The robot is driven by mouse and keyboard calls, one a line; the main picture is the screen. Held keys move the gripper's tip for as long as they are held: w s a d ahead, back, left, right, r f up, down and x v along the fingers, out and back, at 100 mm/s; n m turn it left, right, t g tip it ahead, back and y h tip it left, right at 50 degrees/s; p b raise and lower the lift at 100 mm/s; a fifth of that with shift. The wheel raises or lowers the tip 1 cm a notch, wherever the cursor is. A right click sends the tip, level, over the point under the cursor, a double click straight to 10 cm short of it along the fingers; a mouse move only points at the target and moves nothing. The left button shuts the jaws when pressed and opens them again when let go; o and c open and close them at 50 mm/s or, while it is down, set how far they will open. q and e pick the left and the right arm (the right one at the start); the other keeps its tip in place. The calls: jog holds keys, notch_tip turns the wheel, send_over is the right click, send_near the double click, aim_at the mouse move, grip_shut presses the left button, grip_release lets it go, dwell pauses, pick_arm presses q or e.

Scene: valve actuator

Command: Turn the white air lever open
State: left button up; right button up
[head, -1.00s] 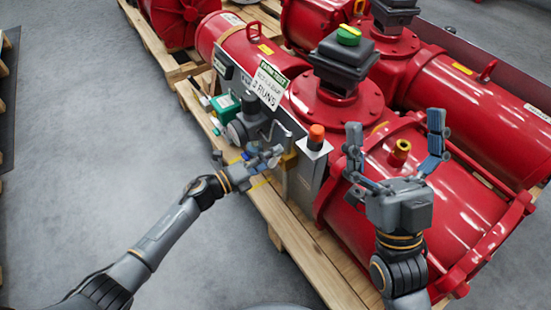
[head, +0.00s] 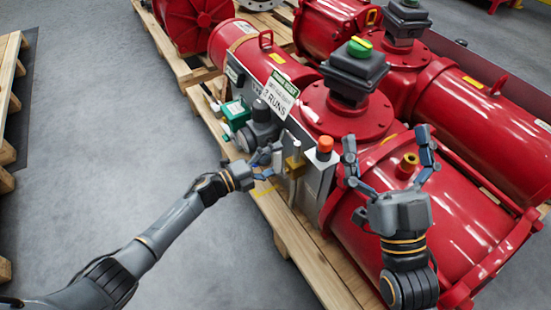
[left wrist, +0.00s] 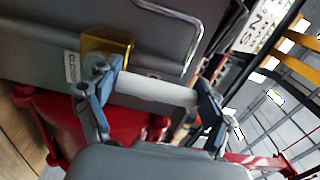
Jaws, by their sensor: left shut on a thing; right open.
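The white air lever (left wrist: 155,90) shows in the left wrist view as a pale bar beside a yellow-brass block (left wrist: 108,48). My left gripper (left wrist: 157,102) is shut on it, with one blue-grey finger at each end of the bar. In the head view my left gripper (head: 266,160) is at the side of the actuator's panel, left of the brass block (head: 294,166); its fingers hide the lever there.
An orange-capped grey box (head: 325,146) stands right of the brass block. A green-ended fitting (head: 236,114) and a white sign (head: 277,98) are further up the panel. In the left wrist view a bent metal tube (left wrist: 198,35) runs above the lever.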

pick_arm(q)
jog(key=shift+w+d+r, duration=0.1)
jog(key=shift+w+r, duration=0.05)
jog(key=shift+r, duration=0.2)
jog(key=o, duration=1.6)
jog(key=shift+c, duration=0.2)
jog(key=shift+o, duration=0.2)
jog(key=shift+f, duration=0.2)
jog(key=shift+f, duration=0.1)
jog(key=v, duration=1.2)
